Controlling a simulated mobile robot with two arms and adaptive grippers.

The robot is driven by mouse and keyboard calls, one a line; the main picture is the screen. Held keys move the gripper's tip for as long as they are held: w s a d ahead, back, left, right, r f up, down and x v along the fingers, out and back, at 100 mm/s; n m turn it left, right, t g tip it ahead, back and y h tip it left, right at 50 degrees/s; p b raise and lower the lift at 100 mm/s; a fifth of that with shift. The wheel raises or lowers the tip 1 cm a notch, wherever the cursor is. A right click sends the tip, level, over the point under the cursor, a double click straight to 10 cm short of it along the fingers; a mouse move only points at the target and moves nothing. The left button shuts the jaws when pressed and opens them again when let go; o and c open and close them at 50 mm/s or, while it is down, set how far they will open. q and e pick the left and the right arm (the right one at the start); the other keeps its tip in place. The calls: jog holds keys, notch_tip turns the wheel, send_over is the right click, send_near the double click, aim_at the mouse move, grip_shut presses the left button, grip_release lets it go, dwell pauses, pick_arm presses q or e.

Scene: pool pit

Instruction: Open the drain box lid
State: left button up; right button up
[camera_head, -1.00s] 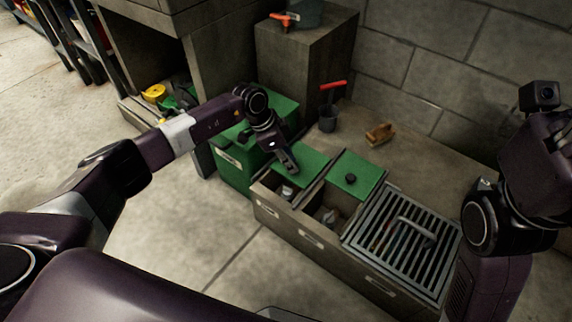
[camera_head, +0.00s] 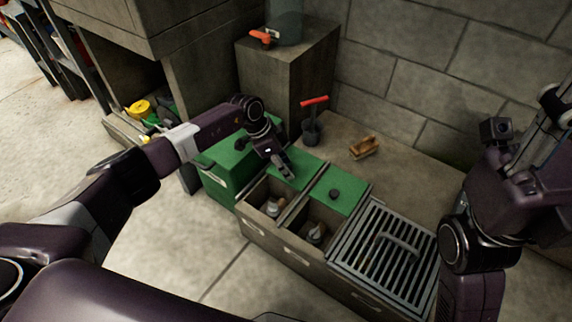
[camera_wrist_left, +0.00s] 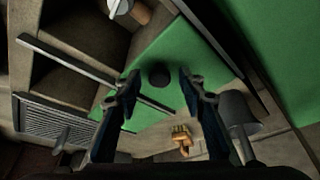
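The drain box (camera_head: 285,255) is a low grey-brown box with compartments. Its left green lid (camera_head: 300,164) and right green lid (camera_head: 340,190) lie at the back, leaving the front of both compartments uncovered. A slatted metal grate (camera_head: 385,255) with a handle covers the right end. My left gripper (camera_head: 284,170) is low over the left lid. In the left wrist view my left gripper (camera_wrist_left: 160,83) is open, with its fingers either side of a black knob (camera_wrist_left: 158,74) on the green lid. Contact cannot be told. My right arm is at the right; its fingers are not clear.
A green box (camera_head: 228,170) stands left of the drain box. Behind are a dark cup with a red-handled tool (camera_head: 312,130) and a brown brush (camera_head: 364,148). Bottle-like items lie in the compartments. A block wall closes the back; floor is clear in front.

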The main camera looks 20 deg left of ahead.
pick_arm(q)
jog(key=v, duration=1.2)
jog(key=shift+s, duration=0.1)
